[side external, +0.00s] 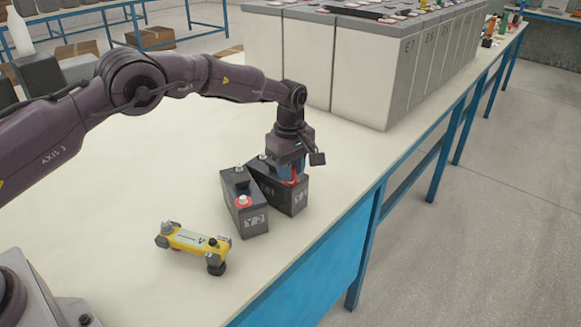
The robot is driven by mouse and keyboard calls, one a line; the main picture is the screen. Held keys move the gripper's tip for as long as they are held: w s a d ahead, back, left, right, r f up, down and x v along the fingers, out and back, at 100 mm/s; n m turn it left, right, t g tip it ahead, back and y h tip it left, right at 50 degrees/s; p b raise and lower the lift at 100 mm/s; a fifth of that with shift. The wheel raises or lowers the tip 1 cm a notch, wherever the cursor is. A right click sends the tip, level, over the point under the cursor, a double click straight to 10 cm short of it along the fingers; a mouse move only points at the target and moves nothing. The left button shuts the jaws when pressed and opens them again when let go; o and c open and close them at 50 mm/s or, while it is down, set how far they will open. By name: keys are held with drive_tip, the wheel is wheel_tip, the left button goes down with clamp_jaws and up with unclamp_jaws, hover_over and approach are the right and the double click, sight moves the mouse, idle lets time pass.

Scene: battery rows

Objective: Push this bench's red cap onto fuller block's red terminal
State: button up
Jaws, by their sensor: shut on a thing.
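Two dark battery blocks stand side by side on the pale bench. The block marked Y2 (252,220) is on the left, with a red terminal (243,200) showing on its near top end. The block marked Y1 (299,198) is on the right, angled against it. My gripper (291,174) points down over the near top end of Y1. It is shut on a small red thing, which looks like the red cap (293,178). The fingers hide most of it and the terminal below, so I cannot tell whether they touch.
Large pale battery cells (360,75) stand in a row behind the blocks. The bench's blue-sided edge (330,250) runs close on the right of Y1. Bare bench top (110,200) lies to the left.

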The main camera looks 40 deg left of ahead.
drive_tip(key=shift+f, duration=0.45)
idle(0.5)
drive_tip(key=o, duration=1.4)
drive_tip(key=shift+o, duration=0.2)
drive_tip(key=shift+r, duration=0.1)
drive_tip(key=shift+r, duration=3.45)
